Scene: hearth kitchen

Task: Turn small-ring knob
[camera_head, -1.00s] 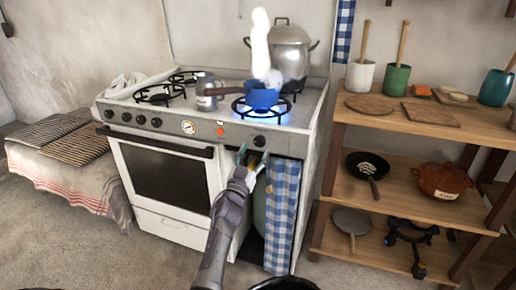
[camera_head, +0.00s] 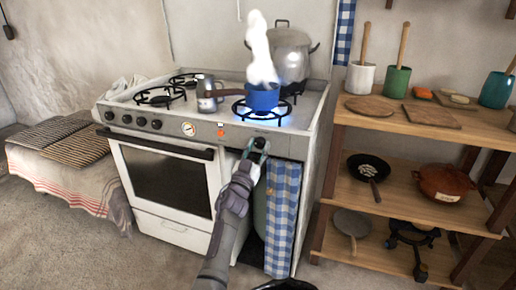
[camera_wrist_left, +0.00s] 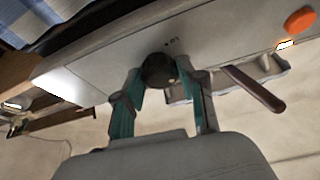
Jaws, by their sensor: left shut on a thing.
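The small-ring knob is a dark round knob (camera_wrist_left: 159,70) at the right end of the stove's front panel. In the head view it is mostly hidden behind my left gripper (camera_head: 257,148). In the left wrist view the teal fingers of my left gripper (camera_wrist_left: 160,95) are on either side of the knob and shut on it. A small blue pot (camera_head: 262,98) stands on the front right burner, with a blue flame under it and white steam rising from it. My right gripper is not in view.
Several more knobs (camera_head: 140,120) and an orange button (camera_wrist_left: 300,20) are on the panel. A large steel pot (camera_head: 290,55) and a metal mug (camera_head: 207,100) stand on the stove. A wooden shelf (camera_head: 345,117) stands to the right. A blue checked cloth (camera_head: 281,215) hangs below the panel.

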